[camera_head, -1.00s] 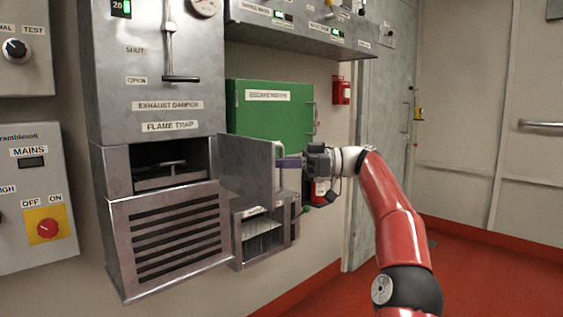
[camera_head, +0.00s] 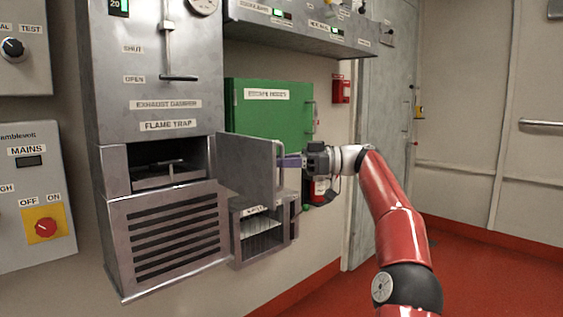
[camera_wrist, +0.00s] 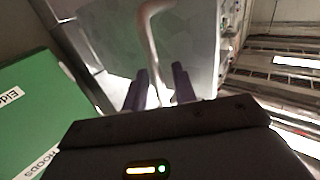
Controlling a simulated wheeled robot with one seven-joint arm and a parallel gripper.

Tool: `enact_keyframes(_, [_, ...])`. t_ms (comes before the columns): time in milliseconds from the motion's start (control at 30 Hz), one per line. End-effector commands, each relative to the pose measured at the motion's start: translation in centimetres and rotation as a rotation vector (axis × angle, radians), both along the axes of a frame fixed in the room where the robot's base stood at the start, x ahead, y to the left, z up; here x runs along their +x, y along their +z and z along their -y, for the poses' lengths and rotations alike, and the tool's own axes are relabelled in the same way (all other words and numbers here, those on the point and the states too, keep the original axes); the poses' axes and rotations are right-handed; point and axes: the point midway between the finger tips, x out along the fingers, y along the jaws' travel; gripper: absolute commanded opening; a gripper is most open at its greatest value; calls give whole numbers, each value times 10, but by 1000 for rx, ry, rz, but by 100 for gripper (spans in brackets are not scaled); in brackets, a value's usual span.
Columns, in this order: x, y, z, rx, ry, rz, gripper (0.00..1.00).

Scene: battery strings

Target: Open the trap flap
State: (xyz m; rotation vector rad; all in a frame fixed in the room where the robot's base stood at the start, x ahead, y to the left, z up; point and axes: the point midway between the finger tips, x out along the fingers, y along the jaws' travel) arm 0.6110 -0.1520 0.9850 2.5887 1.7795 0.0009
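The trap flap (camera_head: 245,165) is a grey metal door under the FLAME TRAP label. It stands swung wide out from the trap opening (camera_head: 160,160), hinged at its right side. A low metal piece shows inside the opening. The flap's bar handle (camera_head: 281,160) is on its outer face; in the wrist view the bent handle (camera_wrist: 150,45) runs down between the fingers. My gripper (camera_head: 288,161) is at the handle, its purple fingers (camera_wrist: 160,85) on either side of it. The fingers look apart, with a gap beside the bar.
A green ESCAPE HOODS cabinet (camera_head: 270,120) is on the wall behind the flap. A small open metal box (camera_head: 260,230) sits below the flap. A louvred panel (camera_head: 168,240) is under the opening. A red extinguisher (camera_head: 319,187) hangs behind my wrist. The red floor (camera_head: 475,270) at right is clear.

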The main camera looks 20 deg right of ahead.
Motion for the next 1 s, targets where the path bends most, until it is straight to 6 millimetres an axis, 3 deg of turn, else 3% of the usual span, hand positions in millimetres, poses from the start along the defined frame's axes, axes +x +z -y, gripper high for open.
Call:
enact_keyframes(500, [-25,2,67,1,-1,0,27])
enact_keyframes(1000, [-27,0,72,0,0,0,27])
